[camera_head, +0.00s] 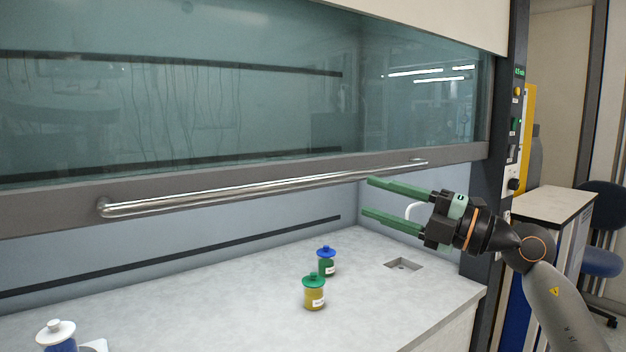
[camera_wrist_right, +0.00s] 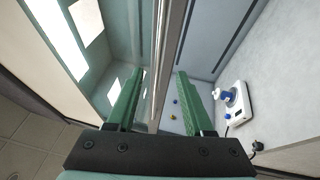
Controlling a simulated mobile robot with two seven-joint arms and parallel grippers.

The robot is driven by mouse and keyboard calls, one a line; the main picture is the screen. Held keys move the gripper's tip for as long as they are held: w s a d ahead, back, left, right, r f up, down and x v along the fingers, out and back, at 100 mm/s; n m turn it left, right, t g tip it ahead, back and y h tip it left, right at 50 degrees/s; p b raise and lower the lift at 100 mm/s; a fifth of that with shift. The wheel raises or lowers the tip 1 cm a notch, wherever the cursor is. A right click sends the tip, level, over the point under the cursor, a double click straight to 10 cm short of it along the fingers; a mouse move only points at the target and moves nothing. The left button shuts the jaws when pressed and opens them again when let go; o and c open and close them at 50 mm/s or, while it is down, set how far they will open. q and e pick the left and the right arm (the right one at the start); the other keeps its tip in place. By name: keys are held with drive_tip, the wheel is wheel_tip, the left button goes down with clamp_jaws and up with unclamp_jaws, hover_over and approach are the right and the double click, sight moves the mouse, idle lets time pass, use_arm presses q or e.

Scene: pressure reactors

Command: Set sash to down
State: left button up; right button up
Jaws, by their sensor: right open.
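The sash (camera_head: 200,105) is a large tinted glass pane with a grey lower frame. It is raised, with a tall open gap between its lower edge and the worktop. A long metal handle bar (camera_head: 270,184) runs across the lower frame. My right gripper (camera_head: 367,197), with green fingers, is open near the right part of the bar. In the right wrist view, the bar (camera_wrist_right: 167,55) runs lengthwise between the two open fingers (camera_wrist_right: 160,74), and no grip on it shows. I cannot tell the exact distance. My left gripper is not in view.
A green-capped yellow jar (camera_head: 314,293) and a blue-capped green jar (camera_head: 326,263) stand on the pale worktop (camera_head: 220,290). A white-capped blue container (camera_head: 56,338) is at lower left. A control panel (camera_head: 515,130) lines the right post. A small recess (camera_head: 404,264) is in the worktop.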

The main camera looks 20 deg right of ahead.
sight(323, 182)
drive_tip(key=p+x, duration=0.3)
drive_tip(key=x, duration=0.8)
drive_tip(key=shift+w+a+r, duration=0.1)
drive_tip(key=shift+w+a, duration=0.05)
drive_tip(key=shift+a, duration=0.1)
clamp_jaws()
idle(0.9)
